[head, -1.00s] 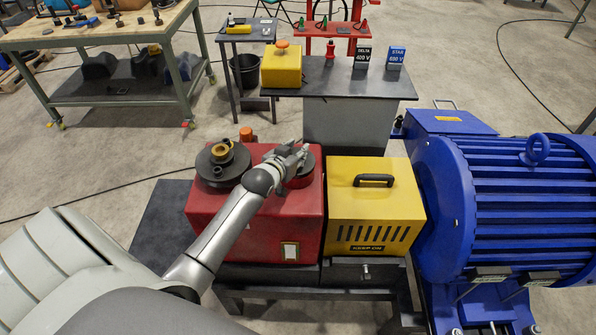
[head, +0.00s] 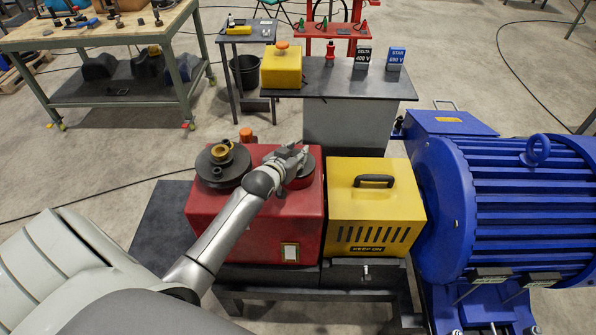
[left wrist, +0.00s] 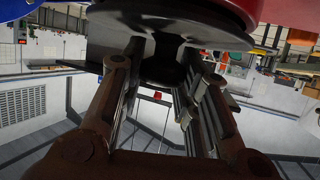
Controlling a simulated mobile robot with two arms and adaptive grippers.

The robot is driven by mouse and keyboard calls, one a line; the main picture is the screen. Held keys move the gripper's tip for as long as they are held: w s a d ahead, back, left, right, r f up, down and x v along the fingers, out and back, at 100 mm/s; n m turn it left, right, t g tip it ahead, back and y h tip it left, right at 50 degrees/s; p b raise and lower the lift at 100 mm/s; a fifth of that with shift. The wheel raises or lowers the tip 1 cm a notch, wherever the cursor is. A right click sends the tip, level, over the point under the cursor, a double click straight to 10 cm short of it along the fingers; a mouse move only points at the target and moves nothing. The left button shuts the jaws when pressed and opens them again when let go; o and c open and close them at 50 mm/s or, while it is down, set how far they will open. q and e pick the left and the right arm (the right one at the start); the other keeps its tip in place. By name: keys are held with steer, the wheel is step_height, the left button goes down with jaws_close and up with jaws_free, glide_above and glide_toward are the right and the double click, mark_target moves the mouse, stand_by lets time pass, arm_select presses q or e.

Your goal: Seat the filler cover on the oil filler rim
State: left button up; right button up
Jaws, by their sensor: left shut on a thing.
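The red gear housing (head: 255,225) stands left of centre in the head view. My left gripper (head: 297,158) is over the right part of its top, at a round dark and red fitting (head: 302,180), which seems to be the oil filler rim and is partly hidden by the gripper. In the left wrist view my left gripper (left wrist: 165,100) is shut on the dark stem of a wide grey disc, which seems to be the filler cover (left wrist: 110,20). A red round surface (left wrist: 205,8) lies right against or very near the disc; I cannot tell whether the cover is fully seated.
A yellow guard (head: 372,215) with a black handle stands to the right, then a blue motor (head: 500,200). A grey table (head: 340,85) and a workbench (head: 100,40) stand behind.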

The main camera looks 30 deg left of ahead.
arm_select(q)
steer(key=shift+f, duration=0.4)
stand_by(0.9)
steer(key=o, duration=1.2)
steer(key=shift+f, duration=0.1)
steer(key=v, duration=1.2)
